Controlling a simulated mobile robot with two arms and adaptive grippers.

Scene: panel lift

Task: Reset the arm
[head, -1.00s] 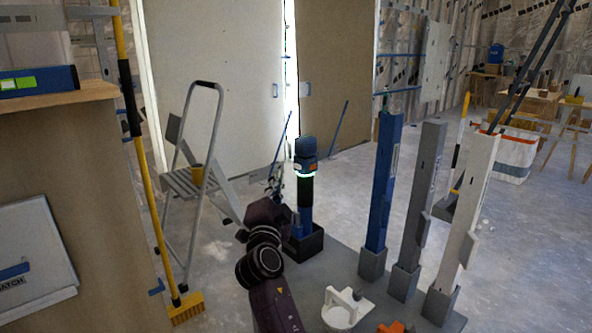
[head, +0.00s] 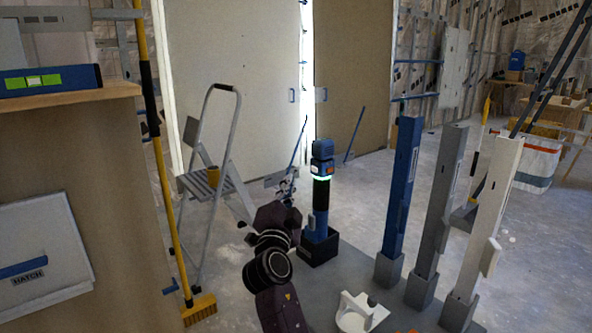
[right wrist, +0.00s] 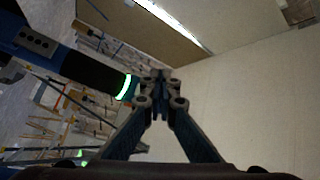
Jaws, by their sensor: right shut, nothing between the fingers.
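My right arm reaches up from the bottom of the head view. Its gripper (head: 286,188) is small and dark there, just left of a blue and black post-like tool (head: 321,190) with a glowing green ring. The tool stands upright in a dark base. In the right wrist view my right gripper (right wrist: 160,82) has its fingers together with nothing held. The tool (right wrist: 85,72) shows tilted to the left of the fingers, and I cannot tell the exact gap. My left gripper is in neither view.
Blue (head: 403,185), grey (head: 440,200) and white (head: 490,220) posts stand right of my arm. A stepladder (head: 213,180) and yellow broom (head: 166,180) stand left. A wooden cabinet (head: 80,180) fills the left side. Open floor lies behind the tool.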

